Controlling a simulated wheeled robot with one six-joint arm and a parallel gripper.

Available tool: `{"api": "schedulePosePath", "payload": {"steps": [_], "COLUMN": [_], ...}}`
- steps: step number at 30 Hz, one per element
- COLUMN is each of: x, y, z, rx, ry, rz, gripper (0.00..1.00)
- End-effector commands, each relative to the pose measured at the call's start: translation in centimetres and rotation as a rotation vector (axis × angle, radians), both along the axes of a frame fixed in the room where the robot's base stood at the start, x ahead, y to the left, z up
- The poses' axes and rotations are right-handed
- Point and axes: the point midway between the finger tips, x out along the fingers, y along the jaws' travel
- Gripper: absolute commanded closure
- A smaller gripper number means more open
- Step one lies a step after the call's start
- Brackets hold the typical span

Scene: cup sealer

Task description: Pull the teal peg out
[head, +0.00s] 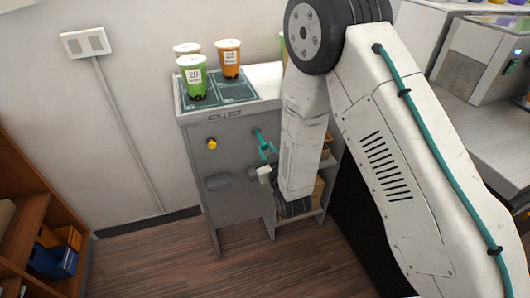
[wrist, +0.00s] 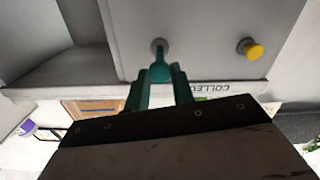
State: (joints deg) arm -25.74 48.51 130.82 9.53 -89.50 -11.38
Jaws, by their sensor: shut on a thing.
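The teal peg (wrist: 160,70) stands out from a round hole in the grey front panel of the stand. In the wrist view, which is upside down, its rounded end is between the teal fingers of my gripper (wrist: 161,76). The gripper is shut on it. In the head view my gripper (head: 267,148) is at the panel's right side, and the peg's small teal tip (head: 257,132) shows just above the fingers. How deep the peg sits in the hole cannot be told.
A yellow knob (head: 212,143) sticks out of the same panel to the left. The COLLECT stand (head: 228,118) carries several lidded cups on its top tray. A grey handle (head: 218,183) is lower on the panel. Open shelves (head: 326,165) are at the right. Floor in front is clear.

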Motion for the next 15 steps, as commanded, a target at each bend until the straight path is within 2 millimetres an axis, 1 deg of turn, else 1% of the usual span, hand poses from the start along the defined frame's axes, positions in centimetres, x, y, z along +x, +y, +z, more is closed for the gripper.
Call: {"api": "schedulePosePath", "payload": {"steps": [2,3,4,5,12,15], "x": [-0.14,-0.16,-0.17,-0.19,-0.27,-0.72], "y": [-0.27,-0.20,-0.13,-0.01,0.41,0.28], "z": [-0.15,-0.16,-0.16,-0.14,-0.11,-0.12], "rx": [-0.002,-0.002,-0.002,-0.002,-0.002,-0.002], "ry": [0.005,0.005,0.005,0.004,0.004,0.004], "rz": [-0.009,-0.009,-0.008,-0.006,0.000,0.000], "gripper": [1.00,0.65,0.56,0.53,0.53,0.53]}}
